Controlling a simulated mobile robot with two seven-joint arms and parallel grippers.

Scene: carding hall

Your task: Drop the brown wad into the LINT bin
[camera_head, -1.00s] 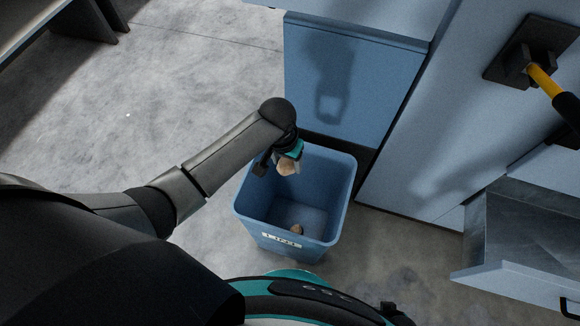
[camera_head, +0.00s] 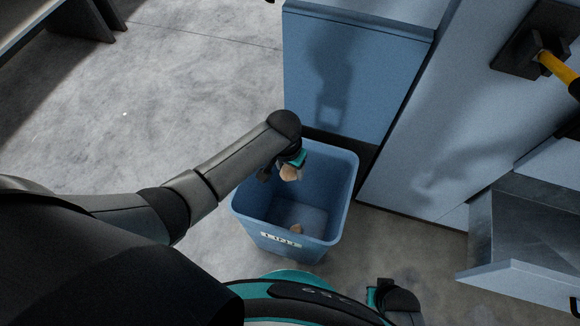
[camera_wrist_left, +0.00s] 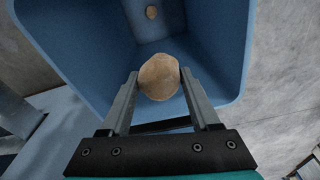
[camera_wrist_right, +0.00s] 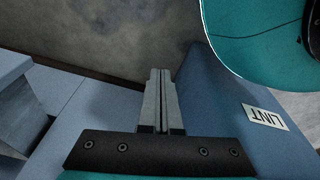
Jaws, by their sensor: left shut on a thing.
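The brown wad (camera_head: 290,174) is held by my left gripper (camera_head: 283,172) over the open top of the blue LINT bin (camera_head: 252,212). In the left wrist view the wad (camera_wrist_left: 159,77) sits between the two finger ends, with the bin's inside beneath it.
A blue cabinet (camera_head: 345,75) stands right behind the bin. An open metal drawer or chute (camera_head: 530,230) juts out at the right. A yellow handle (camera_head: 557,65) sticks out from the panel at upper right. Grey floor is free at the left.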

